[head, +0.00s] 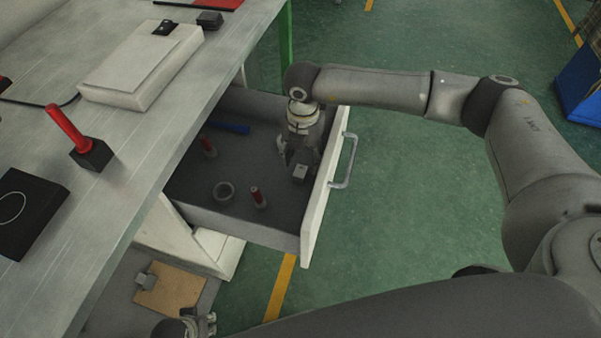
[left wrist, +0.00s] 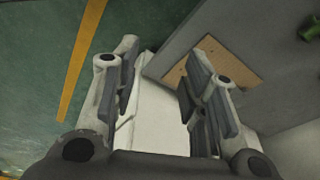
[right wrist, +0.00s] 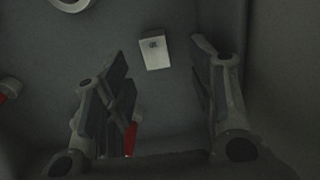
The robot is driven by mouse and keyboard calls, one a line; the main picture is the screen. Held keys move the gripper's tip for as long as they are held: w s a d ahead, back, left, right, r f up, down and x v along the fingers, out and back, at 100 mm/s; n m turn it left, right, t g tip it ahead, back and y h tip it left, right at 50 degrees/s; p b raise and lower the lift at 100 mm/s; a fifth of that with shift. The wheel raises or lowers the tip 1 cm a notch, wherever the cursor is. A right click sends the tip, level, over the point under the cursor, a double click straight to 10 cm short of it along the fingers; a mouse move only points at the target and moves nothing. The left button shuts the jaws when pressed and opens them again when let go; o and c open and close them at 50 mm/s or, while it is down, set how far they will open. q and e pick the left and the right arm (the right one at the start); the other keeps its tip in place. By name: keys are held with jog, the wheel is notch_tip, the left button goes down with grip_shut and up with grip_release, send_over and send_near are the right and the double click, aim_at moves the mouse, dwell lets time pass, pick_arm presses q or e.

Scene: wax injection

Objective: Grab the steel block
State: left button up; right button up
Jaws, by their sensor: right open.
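The steel block (head: 300,173) is a small light-grey block lying in the open drawer near its front panel. In the right wrist view the steel block (right wrist: 154,52) lies on the drawer floor, ahead of the gap between the fingertips. My right gripper (head: 289,152) reaches down into the drawer beside the block, and its fingers (right wrist: 160,65) are spread with nothing between them. My left gripper (head: 204,325) is at the bottom edge of the head view, low beside the table. In the left wrist view its fingers (left wrist: 158,70) are apart and empty.
The drawer (head: 309,215) also holds a grey ring (head: 223,193), two red-handled tools (head: 257,197) (head: 208,146) and a blue item (head: 232,128). Its walls surround the right gripper. A wooden board (head: 178,290) lies below. The table (head: 125,185) carries a white box (head: 140,70).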

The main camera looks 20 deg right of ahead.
aim_at(300, 171)
jog(key=f, duration=0.5)
jog(key=shift+w+a+f+b, duration=0.15)
jog(key=shift+a+b, duration=0.1)
jog(key=shift+b, duration=0.15)
pick_arm(q)
jog(key=r, duration=0.2)
jog(key=shift+w+r, duration=0.3)
jog(key=shift+w, duration=0.05)
pick_arm(e)
grip_shut()
